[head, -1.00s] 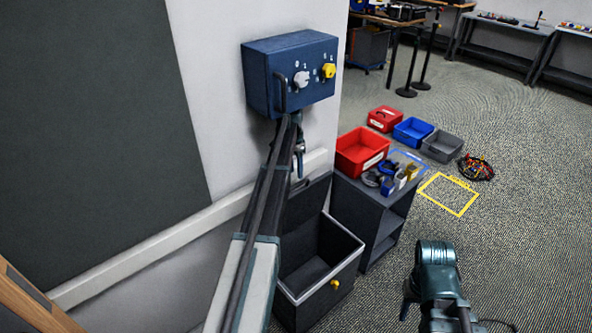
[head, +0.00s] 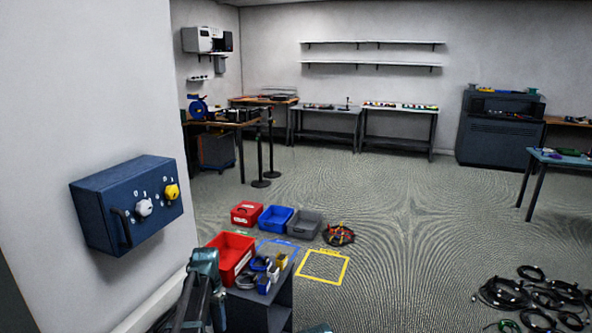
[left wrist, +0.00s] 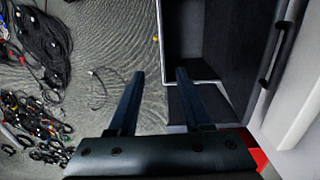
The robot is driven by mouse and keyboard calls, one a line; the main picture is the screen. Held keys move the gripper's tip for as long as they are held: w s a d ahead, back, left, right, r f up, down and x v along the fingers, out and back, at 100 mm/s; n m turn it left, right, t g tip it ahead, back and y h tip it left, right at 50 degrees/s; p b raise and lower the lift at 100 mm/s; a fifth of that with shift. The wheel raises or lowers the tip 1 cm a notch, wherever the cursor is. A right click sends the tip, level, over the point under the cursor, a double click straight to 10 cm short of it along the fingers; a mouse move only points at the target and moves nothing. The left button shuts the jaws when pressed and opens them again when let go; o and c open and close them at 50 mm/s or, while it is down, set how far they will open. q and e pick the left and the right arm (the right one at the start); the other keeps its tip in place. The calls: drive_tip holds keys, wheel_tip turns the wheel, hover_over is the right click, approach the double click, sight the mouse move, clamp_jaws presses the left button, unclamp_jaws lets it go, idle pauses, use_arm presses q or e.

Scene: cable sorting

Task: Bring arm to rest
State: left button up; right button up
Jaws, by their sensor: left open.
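My left arm (head: 203,285) shows at the lower left of the head view, folded upward beside the small grey shelf unit. Its fingertips cannot be made out there. In the left wrist view my left gripper (left wrist: 158,85) has its two dark fingers spread apart with nothing between them. The blue wall box (head: 125,203) with a white knob and a yellow knob is at the left of the head view, clear of the arm.
Red, blue and grey floor bins (head: 304,224) stand behind. Cables (head: 530,295) lie at lower right. The middle floor is open.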

use_arm(q)
drive_tip(key=s+d+r+p, duration=0.1)
drive_tip(key=s+d, duration=0.8)
drive_tip(key=s, duration=0.3)
drive_tip(key=s+d+r+y+p, duration=0.1)
drive_tip(key=s+d+r+p, duration=0.1)
drive_tip(key=s+d, duration=0.7)
drive_tip(key=s, duration=0.3)
drive_tip(key=shift+s+d+r, duration=0.25)
drive_tip(key=shift+s+d, duration=0.05)
drive_tip(key=shift+d, duration=0.05)
